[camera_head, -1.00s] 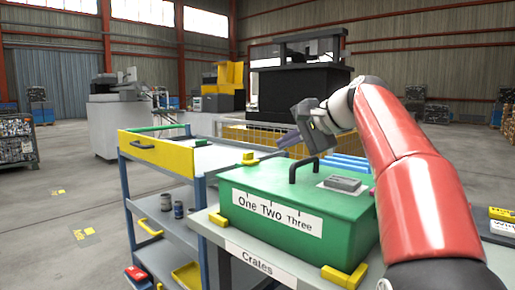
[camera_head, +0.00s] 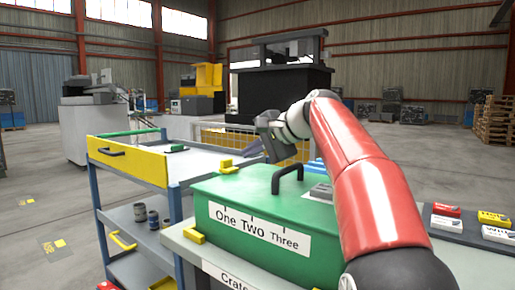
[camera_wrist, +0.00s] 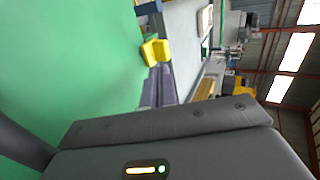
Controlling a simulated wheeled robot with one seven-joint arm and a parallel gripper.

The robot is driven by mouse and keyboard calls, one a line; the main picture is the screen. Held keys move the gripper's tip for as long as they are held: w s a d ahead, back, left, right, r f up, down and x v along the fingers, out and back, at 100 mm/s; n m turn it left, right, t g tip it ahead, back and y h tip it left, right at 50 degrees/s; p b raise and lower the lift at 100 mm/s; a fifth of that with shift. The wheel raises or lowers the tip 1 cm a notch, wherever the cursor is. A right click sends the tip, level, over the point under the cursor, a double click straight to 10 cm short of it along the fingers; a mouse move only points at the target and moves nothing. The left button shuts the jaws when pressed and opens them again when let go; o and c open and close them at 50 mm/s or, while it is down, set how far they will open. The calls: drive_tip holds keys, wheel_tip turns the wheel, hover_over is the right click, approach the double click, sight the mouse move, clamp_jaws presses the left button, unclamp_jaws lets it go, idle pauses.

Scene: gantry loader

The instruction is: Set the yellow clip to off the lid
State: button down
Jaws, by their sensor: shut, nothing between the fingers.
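The yellow clip (camera_head: 228,167) sits at the far left edge of the green lid (camera_head: 245,192), and is large in the wrist view (camera_wrist: 155,51). Another yellow clip (camera_head: 195,233) is at the near left corner. My gripper (camera_head: 247,153) is at the far side of the lid, just right of the far clip. In the wrist view its fingers (camera_wrist: 159,70) are shut together, empty, with their tips right beside that clip. I cannot tell whether they touch it. The way the clip grips the lid's edge is too small to tell.
A black handle (camera_head: 287,178) stands up from the lid near my arm. A cart (camera_head: 130,162) with a yellow drawer front stands at left. Small boxes (camera_head: 447,217) lie on the bench at right. Open floor lies at far left.

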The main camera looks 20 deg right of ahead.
sight(230, 168)
drive_tip(key=x, duration=0.5)
drive_tip(key=shift+w+a+f, duration=0.15)
drive_tip(key=shift+w, duration=0.1)
drive_tip(key=shift+w+a+r+p, duration=0.3)
drive_tip(key=shift+w+a+p, duration=0.35)
drive_tip(key=shift+p, duration=0.35)
drive_tip(key=shift+w+a+f, duration=0.2)
drive_tip(key=shift+w, duration=0.25)
drive_tip(key=shift+f, duration=0.1)
